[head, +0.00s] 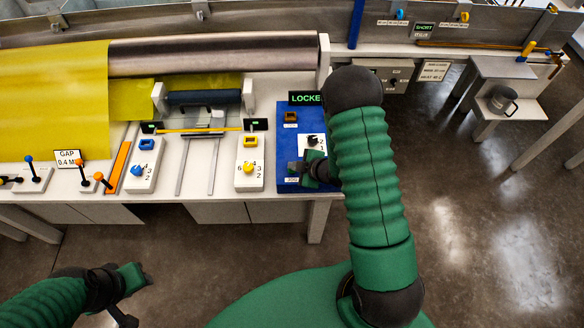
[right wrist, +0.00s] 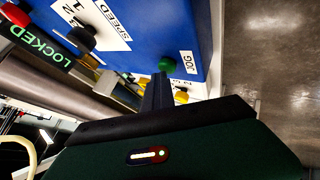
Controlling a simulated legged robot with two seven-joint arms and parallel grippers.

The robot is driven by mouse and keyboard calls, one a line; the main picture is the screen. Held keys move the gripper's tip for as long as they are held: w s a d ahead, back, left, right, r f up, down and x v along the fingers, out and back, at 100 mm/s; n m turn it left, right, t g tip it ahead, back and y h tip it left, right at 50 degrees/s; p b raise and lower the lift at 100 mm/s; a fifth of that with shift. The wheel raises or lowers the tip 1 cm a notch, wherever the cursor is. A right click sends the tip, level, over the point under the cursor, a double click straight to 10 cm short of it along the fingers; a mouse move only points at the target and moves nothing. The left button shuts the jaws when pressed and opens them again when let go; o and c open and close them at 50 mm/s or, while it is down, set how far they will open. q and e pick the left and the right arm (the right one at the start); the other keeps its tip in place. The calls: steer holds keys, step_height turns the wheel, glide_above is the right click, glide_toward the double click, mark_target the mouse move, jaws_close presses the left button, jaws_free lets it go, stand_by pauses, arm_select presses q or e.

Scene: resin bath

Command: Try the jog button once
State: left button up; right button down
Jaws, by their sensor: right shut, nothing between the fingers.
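The blue control panel (head: 284,144) stands at the right end of the bench. In the right wrist view, the green button (right wrist: 167,64) sits on the blue panel (right wrist: 165,28) beside a white JOG label (right wrist: 188,62). My right gripper (right wrist: 159,78) is shut and empty, its fingertips just at the green button. I cannot tell if they touch it. In the head view, my right gripper (head: 296,167) is over the panel's lower part and hides the button. My left gripper (head: 130,292) hangs at the lower left, away from the bench; its opening is unclear.
A lit LOCKED sign (head: 305,98) stands behind the panel. A SPEED knob (right wrist: 82,38) and a red button (right wrist: 15,14) share the panel. To its left is a white box with a yellow knob (head: 249,168). The floor at right is clear.

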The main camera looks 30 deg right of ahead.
steer(key=shift+r+p, duration=0.7)
steer(key=shift+r, duration=0.2)
step_height(320, 180, up, 5)
steer(key=p, duration=0.4)
stand_by(0.5)
